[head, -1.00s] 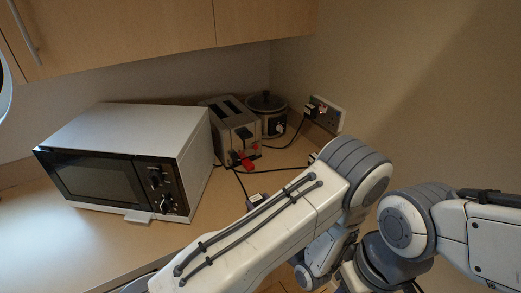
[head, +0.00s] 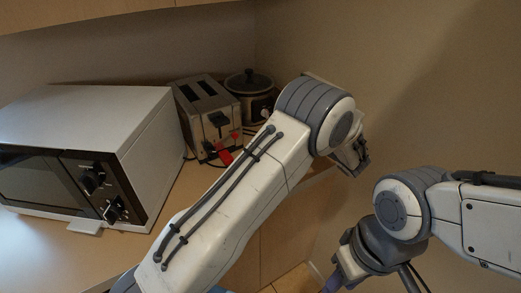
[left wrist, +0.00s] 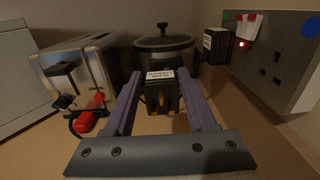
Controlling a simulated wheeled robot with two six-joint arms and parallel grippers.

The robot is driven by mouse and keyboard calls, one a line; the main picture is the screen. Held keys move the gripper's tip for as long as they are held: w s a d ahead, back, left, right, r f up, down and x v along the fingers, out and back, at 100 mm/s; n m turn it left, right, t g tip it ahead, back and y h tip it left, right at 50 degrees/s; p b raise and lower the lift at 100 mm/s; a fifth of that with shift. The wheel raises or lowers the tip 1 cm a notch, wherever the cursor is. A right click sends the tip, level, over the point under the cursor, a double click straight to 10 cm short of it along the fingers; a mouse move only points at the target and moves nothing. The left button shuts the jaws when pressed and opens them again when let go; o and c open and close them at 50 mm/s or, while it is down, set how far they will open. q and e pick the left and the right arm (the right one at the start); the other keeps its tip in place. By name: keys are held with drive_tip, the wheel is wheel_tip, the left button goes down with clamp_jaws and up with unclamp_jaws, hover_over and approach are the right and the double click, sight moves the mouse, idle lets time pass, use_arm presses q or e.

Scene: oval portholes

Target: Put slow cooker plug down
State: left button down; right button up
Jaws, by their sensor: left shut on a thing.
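The slow cooker plug (left wrist: 163,88) is a black block with a white label and brass-coloured pins, between the two purple fingers of my left gripper (left wrist: 162,92) in the left wrist view. The gripper is shut on it, in front of the slow cooker (left wrist: 163,46). I cannot tell whether the plug touches the counter. In the head view the slow cooker (head: 249,84) stands in the corner behind the toaster. There my left gripper's fingertips and the plug are hidden by my left arm.
The wall socket (left wrist: 281,62) at right holds another black plug (left wrist: 215,45) and has a red light lit. A microwave (head: 95,115) takes up the left. Bare counter (left wrist: 255,140) lies below the socket.

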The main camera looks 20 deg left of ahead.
use_arm(q)
drive_tip(key=shift+w+a+r, duration=0.5)
drive_tip(key=shift+w+r, duration=0.2)
drive_tip(key=shift+w, duration=0.15)
drive_tip(key=a+f+p, duration=0.1)
drive_tip(key=a+f, duration=0.2)
drive_tip(key=w+a+f+p, duration=0.1)
drive_tip(key=a+f, duration=0.3)
drive_tip(key=a+f+p, duration=0.2)
drive_tip(key=a+f, duration=0.1)
drive_tip(key=shift+w+a+f, duration=0.25)
use_arm(e)
wheel_tip(320, 180, up, 3)
drive_tip(key=shift+a+r, duration=0.1)
drive_tip(key=shift+r, duration=0.1)
use_arm(q)
drive_tip(key=shift+f+b, duration=0.55)
drive_tip(key=shift+b, duration=0.05)
drive_tip(key=shift+c, duration=1)
unclamp_jaws()
use_arm(e)
drive_tip(key=shift+f, duration=0.55)
